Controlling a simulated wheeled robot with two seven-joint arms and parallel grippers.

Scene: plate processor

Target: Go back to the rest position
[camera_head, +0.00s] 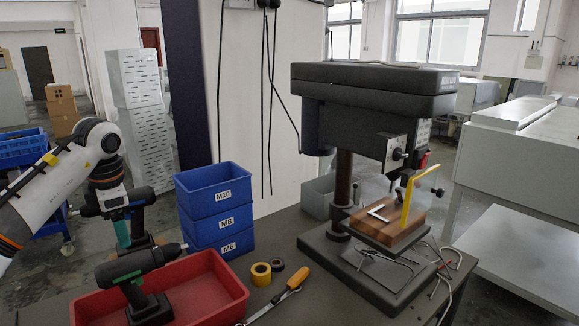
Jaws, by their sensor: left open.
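My left arm comes in from the left, bent over at the wrist. My left gripper (117,208) points down at the left edge of the workbench, behind the red tray. It is open. A dark cordless drill with teal parts (138,199) stands right by it and overlaps it in the picture, so I cannot tell whether they touch. The fingertips are partly hidden. My right gripper is not in view.
A red tray (232,290) holds a black-and-green drill (130,266). Blue bins (222,218) are stacked behind it. Tape rolls (261,273) and an orange-handled tool (293,280) lie mid-bench. A drill press (375,95) with a wooden block (378,228) stands right.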

